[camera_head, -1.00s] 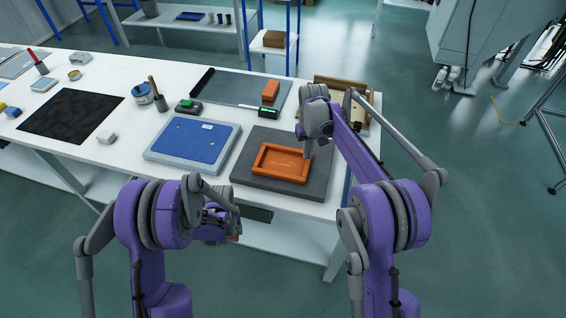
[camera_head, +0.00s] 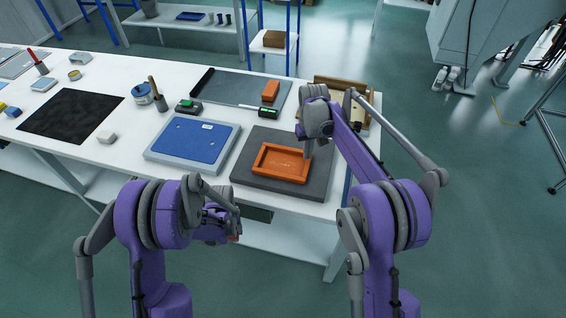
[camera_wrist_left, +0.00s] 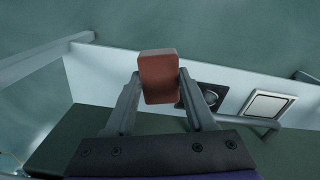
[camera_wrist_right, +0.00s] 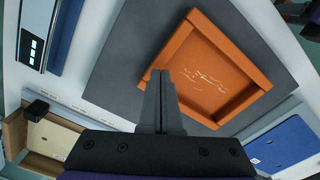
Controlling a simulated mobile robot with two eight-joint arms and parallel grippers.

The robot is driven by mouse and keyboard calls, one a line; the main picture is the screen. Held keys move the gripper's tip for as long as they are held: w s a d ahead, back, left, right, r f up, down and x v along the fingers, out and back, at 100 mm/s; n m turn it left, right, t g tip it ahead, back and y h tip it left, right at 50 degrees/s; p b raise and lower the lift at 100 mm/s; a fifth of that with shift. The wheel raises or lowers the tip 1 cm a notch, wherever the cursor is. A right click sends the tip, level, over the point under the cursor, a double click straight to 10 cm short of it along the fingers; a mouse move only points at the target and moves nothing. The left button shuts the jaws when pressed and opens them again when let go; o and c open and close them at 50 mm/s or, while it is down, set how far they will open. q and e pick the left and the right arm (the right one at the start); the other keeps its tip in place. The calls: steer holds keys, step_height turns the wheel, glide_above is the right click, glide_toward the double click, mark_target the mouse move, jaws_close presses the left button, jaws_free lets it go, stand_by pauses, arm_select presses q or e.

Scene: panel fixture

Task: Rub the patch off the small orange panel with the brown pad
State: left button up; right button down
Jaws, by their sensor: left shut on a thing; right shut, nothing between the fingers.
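The small orange panel (camera_head: 264,174) is a shallow tray with a raised rim, lying on a dark grey mat (camera_head: 242,183) at the table's front right. Thin pale marks (camera_wrist_right: 205,78) show on its floor in the right wrist view. My right gripper (camera_head: 308,155) is shut and empty, with its tips by the panel's right side; its closed fingers (camera_wrist_right: 161,72) show over the panel's edge. My left gripper (camera_wrist_left: 158,85) is shut on the reddish-brown pad (camera_wrist_left: 158,70), held out in front of the table's front edge. In the head view my arm mostly hides this gripper.
A blue panel (camera_head: 190,142) in a grey frame lies left of the mat. Behind are a grey sheet (camera_head: 232,84), an orange block (camera_head: 270,90) and a small device with a green display (camera_head: 268,112). A wooden holder (camera_head: 345,84) stands at the back right, close to my right arm.

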arm_select(q)
steer(key=shift+s+f, duration=0.2)
steer(key=shift+f, duration=0.25)
arm_select(e)
steer(key=shift+f, duration=0.65)
arm_select(q)
steer(key=shift+r, duration=0.15)
arm_select(e)
steer(key=shift+r, duration=0.2)
